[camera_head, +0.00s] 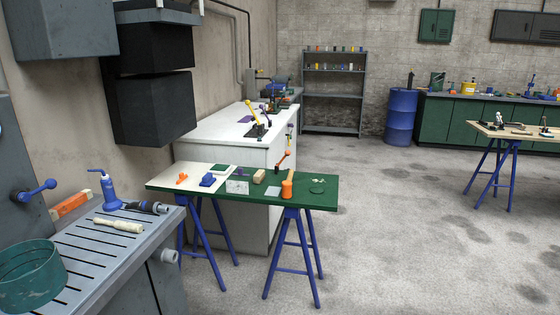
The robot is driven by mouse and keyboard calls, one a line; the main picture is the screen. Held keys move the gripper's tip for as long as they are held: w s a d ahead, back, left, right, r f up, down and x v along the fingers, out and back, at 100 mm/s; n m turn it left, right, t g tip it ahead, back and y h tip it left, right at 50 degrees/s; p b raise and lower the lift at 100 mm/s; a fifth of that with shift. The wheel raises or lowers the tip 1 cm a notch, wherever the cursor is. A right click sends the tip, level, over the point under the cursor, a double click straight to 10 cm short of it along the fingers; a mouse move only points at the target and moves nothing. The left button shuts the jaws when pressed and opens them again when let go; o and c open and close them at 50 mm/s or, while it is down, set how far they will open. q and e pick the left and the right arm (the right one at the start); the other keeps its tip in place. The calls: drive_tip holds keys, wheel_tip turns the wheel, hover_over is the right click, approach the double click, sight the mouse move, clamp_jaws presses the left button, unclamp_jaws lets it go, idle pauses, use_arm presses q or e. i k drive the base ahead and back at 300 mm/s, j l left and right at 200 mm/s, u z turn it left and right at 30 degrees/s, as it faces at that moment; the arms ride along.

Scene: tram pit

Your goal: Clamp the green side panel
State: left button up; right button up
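Neither of my grippers is in view.
The trestle table also holds a blue piece (207,180), a wooden block (259,176) and an orange cylinder (287,188). A slotted grey workbench (95,250) fills the lower left. Open concrete floor (400,230) lies to the right, before another trestle table (520,138).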

sight(287, 153)
drive_tip(key=i+l, duration=0.2)
drive_tip(key=i, duration=0.35)
drive_tip(key=i+l+u, duration=0.1)
drive_tip(key=i+l, duration=0.15)
drive_tip(key=i, duration=0.25)
